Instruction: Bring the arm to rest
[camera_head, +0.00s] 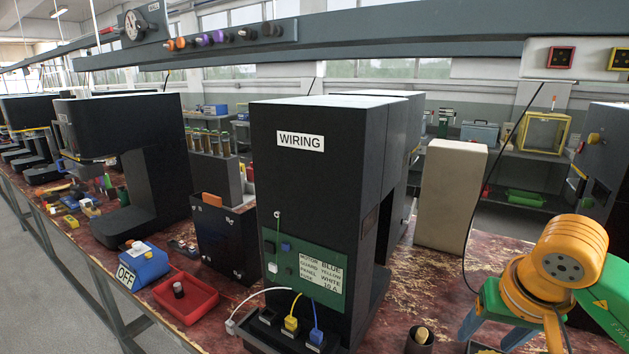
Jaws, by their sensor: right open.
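My right arm shows at the lower right, with an orange joint (570,250) and green links. My right gripper (488,338) is low in the picture, near the table's front edge. Its two blue fingers stand apart, and I see nothing held between them. The picture's lower edge cuts off part of the arm. My left arm and gripper are not in view.
A black machine labelled WIRING (300,200) stands left of my arm, with blue, yellow and white plugs (291,323) at its foot. A beige block (450,195) stands behind. A red tray (186,297) and blue OFF box (143,264) lie left. A dark cable hangs nearby.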

